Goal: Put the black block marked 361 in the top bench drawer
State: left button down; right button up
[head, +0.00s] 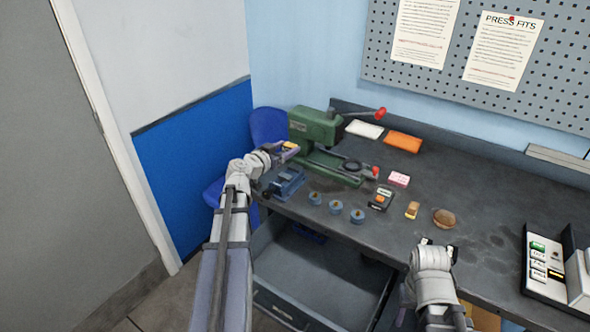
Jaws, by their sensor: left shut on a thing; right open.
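My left gripper (284,151) is raised near the green press and is shut on a small dark and yellow thing (291,145). Its marking is too small to read, so I cannot tell whether it is the block marked 361. A black block (385,192) with a pale label sits on the bench, beside an orange patch; its marking is not legible either. A bench drawer (318,279) stands pulled out below the bench's front edge, its floor mostly bare. My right gripper (437,243) is open and empty at the bench's front edge.
A green press (313,128) and a blue vise (287,184) stand at the left. Several blue round pieces (336,207) line the front edge. A brown ball-like thing (444,218) lies right of them. A rack of labelled blocks (540,262) is far right.

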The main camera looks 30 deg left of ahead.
aim_at(287, 174)
pick_arm(q)
notch_tip(287, 174, down, 9)
jog(key=b, duration=0.8)
jog(key=shift+s+f+b, duration=0.1)
jog(key=shift+b, duration=0.3)
jog(key=shift+d, duration=0.1)
jog(key=shift+c, duration=0.6)
grip_release()
